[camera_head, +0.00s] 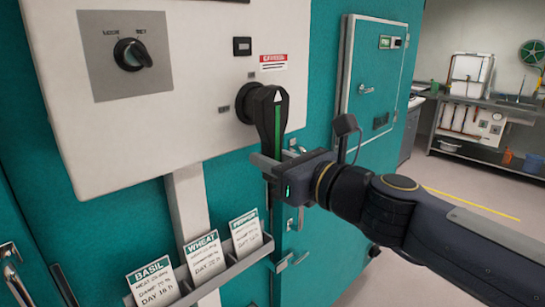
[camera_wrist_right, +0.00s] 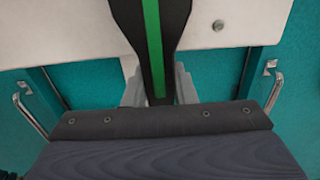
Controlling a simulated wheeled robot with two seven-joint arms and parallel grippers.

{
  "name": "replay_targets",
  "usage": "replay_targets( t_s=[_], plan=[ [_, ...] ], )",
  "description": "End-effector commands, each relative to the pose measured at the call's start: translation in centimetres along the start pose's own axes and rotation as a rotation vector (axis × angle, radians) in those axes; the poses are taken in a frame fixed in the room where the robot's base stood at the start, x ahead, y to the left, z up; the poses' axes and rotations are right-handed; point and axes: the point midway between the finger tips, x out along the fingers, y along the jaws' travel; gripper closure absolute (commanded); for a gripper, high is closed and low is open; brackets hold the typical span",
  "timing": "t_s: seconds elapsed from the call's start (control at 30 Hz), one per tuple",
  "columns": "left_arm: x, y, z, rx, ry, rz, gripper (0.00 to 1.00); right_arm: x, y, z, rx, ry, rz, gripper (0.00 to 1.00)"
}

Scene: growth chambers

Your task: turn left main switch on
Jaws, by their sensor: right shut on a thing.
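The main switch handle (camera_head: 268,120) is black with a green stripe, mounted on the white panel (camera_head: 190,100). In the head view it hangs down from its round hub. My right gripper (camera_head: 270,165) is shut on its lower end. In the right wrist view, the handle (camera_wrist_right: 153,45) runs down between the two grey fingers of my right gripper (camera_wrist_right: 158,88). The fingertips are partly hidden behind the handle. My left gripper is not in view.
A rotary knob (camera_head: 132,54) on a grey plate sits at the panel's upper left. A card rack (camera_head: 222,270) with Basil and Wheat cards is below the panel. A teal chamber door (camera_head: 375,80) is to the right. A steel bench (camera_head: 480,100) stands farther back, with open floor before it.

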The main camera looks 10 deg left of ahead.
Motion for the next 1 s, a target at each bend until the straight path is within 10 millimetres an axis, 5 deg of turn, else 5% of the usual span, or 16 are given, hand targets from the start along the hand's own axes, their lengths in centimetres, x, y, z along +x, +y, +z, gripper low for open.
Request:
replay_targets(
  t_s=[0.4, 0.43, 0.57, 1.0],
  plan=[
    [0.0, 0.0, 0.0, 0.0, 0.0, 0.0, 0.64, 0.0, 0.1, -0.1, 0.017, 0.001, 0.003, 1.0],
    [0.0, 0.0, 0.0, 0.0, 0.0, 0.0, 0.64, 0.0, 0.1, -0.1, 0.017, 0.001, 0.003, 0.73],
    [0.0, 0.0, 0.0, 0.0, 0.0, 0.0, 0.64, 0.0, 0.1, -0.1, 0.015, 0.001, 0.003, 0.56],
    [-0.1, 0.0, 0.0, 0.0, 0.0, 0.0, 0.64, -1.4, 0.0, 0.1, 0.009, -0.002, 0.0, 0.54]
  ],
)
